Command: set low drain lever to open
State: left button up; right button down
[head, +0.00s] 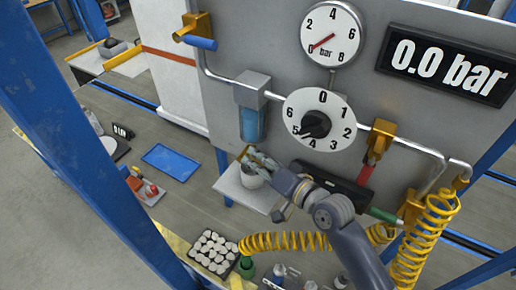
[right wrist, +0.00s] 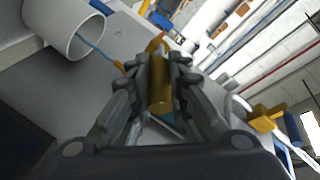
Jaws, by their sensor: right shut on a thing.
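The low drain shows as a small yellow fitting (head: 243,153) below the blue filter bowl (head: 252,124); my gripper hides much of it in the head view. My right gripper (head: 260,161) comes in from the lower right and is shut there. In the right wrist view, the right gripper (right wrist: 158,76) has its fingers on both sides of a yellow cylindrical piece (right wrist: 160,92) that looks like part of the drain. An orange tip (right wrist: 155,42) shows just past the fingers. I cannot tell the lever's setting. My left gripper is in neither view.
A white cup (head: 251,179) stands on a small shelf (head: 227,187) under the drain; a thin blue line (right wrist: 95,48) runs from it. The dial knob (head: 316,124), red handle (head: 367,172) and coiled yellow hose (head: 411,255) are to the right. The gauge (head: 331,36) reads near zero.

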jog(key=shift+w+a+r+g+h+p, duration=0.15)
jog(key=shift+r+g+h+p, duration=0.25)
jog(key=shift+g+h+p, duration=0.15)
jog(key=shift+n, duration=0.3)
jog(key=c, duration=1.5)
grip_release()
jog(key=v, duration=1.2)
jog(key=shift+w+a+r, duration=0.1)
jog(key=shift+a+r, duration=0.05)
jog(key=shift+r, duration=0.15)
jog(key=shift+c, duration=0.5)
